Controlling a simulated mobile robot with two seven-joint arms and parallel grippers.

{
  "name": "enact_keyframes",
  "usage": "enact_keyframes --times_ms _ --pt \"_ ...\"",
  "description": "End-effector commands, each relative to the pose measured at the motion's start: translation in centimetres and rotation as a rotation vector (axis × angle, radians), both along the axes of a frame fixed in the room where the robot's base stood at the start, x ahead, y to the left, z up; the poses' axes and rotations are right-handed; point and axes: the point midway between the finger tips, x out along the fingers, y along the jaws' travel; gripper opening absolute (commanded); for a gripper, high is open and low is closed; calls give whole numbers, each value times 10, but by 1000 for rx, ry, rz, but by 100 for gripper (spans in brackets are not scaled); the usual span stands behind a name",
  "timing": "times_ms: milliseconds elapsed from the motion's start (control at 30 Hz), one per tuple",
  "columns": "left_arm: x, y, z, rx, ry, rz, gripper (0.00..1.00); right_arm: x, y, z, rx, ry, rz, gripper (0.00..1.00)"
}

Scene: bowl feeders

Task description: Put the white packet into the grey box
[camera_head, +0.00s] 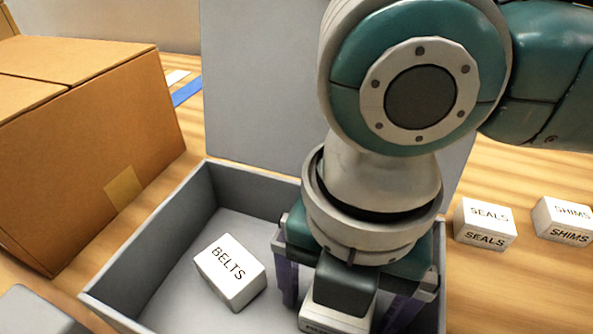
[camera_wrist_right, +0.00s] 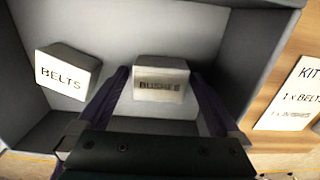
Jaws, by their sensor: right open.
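The grey box (camera_head: 140,245) stands open on the table, with its lid raised at the back. A white packet marked BUSHES (camera_wrist_right: 160,82) is inside it; its lower part shows in the head view (camera_head: 335,318). My right gripper (camera_head: 342,312) is open and reaches down into the box. In the wrist view its purple fingers (camera_wrist_right: 160,75) are spread on either side of the BUSHES packet, with a gap showing on each side. Another white packet, marked BELTS (camera_head: 230,272), lies in the box to the left of the gripper. My left gripper is not in view.
White packets marked SEALS (camera_head: 485,225) and SHIMS (camera_head: 565,220) stand on the wooden table right of the box. A large cardboard carton (camera_head: 90,140) stands at the left. A printed kit card (camera_wrist_right: 292,95) lies beside the box in the wrist view.

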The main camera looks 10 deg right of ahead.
Motion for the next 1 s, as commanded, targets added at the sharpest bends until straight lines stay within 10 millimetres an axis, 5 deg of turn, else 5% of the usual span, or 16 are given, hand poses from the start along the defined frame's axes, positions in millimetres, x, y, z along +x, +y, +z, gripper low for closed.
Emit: enact_keyframes --times_ms 267,700,1000 --pt "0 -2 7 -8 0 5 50 1 0 19 1 -4 1 100" --pt "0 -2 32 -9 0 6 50 1 0 110 1 -3 1 100" --pt "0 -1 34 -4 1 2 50 0 0 124 1 1 0 100"
